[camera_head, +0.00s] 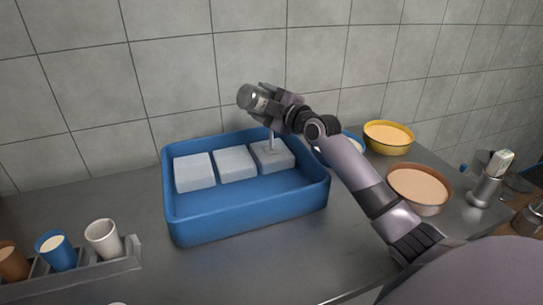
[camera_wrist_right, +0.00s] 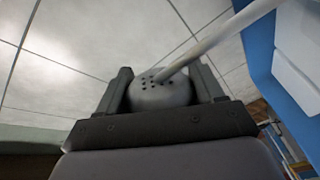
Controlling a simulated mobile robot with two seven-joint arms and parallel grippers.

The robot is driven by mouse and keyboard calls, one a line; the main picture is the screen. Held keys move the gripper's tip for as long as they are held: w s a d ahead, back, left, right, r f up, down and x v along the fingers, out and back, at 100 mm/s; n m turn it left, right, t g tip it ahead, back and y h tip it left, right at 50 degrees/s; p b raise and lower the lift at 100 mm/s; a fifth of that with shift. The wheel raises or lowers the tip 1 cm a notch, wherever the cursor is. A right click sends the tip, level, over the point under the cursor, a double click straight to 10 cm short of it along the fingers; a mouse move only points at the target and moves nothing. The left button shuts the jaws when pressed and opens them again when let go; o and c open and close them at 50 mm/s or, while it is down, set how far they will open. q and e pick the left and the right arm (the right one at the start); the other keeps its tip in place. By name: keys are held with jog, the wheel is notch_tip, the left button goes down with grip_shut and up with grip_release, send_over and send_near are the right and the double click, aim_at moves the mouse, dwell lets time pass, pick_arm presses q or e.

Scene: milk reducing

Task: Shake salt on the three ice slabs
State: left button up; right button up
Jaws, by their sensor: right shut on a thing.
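Three white ice slabs stand in a row in a blue tray (camera_head: 250,222): the left slab (camera_head: 194,172), the middle slab (camera_head: 236,163) and the right slab (camera_head: 271,155). My right gripper (camera_head: 270,96) is above the tray's back right part, shut on a salt shaker (camera_head: 251,97) with a clear glass body. The shaker is tipped over. A pale stream of salt (camera_head: 271,138) falls onto the right slab. In the right wrist view, the shaker's holed metal cap (camera_wrist_right: 160,94) sits between the fingers and the stream (camera_wrist_right: 215,42) leaves it. My left gripper is not in view.
A rack (camera_head: 125,262) with several cups stands at the front left. A yellow bowl (camera_head: 388,137), a brown bowl (camera_head: 418,186) and a partly hidden blue bowl (camera_head: 353,143) are right of the tray. A metal device (camera_head: 487,184) stands farther right. A tiled wall is behind.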

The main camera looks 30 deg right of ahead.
notch_tip(320, 180, down, 2)
jog(key=shift+f+b, duration=0.15)
jog(key=shift+b, duration=0.45)
notch_tip(320, 180, up, 4)
jog(key=p, duration=0.3)
notch_tip(320, 180, down, 4)
jog(key=b, duration=0.3)
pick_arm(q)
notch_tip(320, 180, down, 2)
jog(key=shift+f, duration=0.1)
pick_arm(e)
jog(key=shift+w+a+r+p, duration=0.1)
jog(key=shift+a+r+p, duration=0.1)
jog(key=shift+a+p, duration=0.2)
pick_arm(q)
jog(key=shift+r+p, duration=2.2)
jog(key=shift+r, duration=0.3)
pick_arm(e)
jog(key=w+a, duration=0.2)
jog(key=a, duration=0.7)
jog(key=shift+a, duration=0.3)
jog(key=shift+w, duration=0.1)
